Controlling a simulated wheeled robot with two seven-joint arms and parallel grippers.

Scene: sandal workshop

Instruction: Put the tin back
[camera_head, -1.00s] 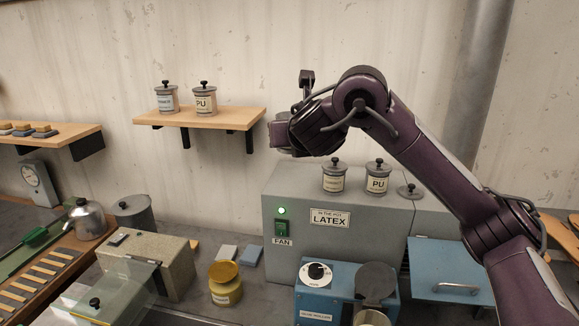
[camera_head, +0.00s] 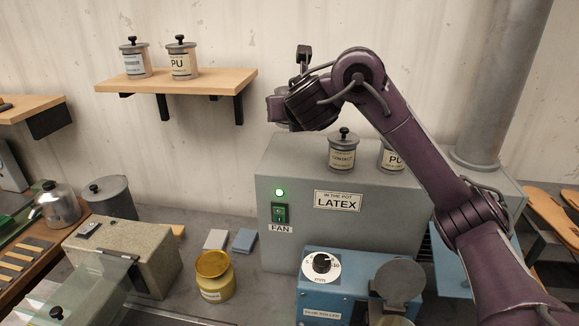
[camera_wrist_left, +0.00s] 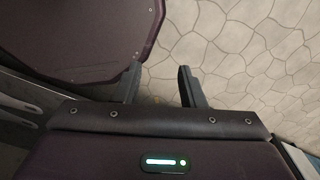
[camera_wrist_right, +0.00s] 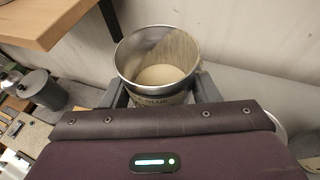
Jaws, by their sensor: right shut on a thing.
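My right gripper (camera_wrist_right: 158,88) is shut on an open metal tin (camera_wrist_right: 160,45). The tin has no lid on, pale stuff inside and a label on its front that I cannot fully read. The shelf's edge (camera_wrist_right: 50,38) is close at upper left in the right wrist view. Two lidded tins, one unreadable (camera_head: 135,65) and one marked PU (camera_head: 182,63), stand on the shelf. My left gripper (camera_wrist_left: 158,85) is open and empty.
Tins marked CONTACT (camera_head: 342,155) and PU (camera_head: 391,158) stand on the grey fan box (camera_head: 300,235). A yellow pot (camera_head: 214,280) stands on the bench, near a blue machine (camera_head: 335,275). The shelf's right end is bare.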

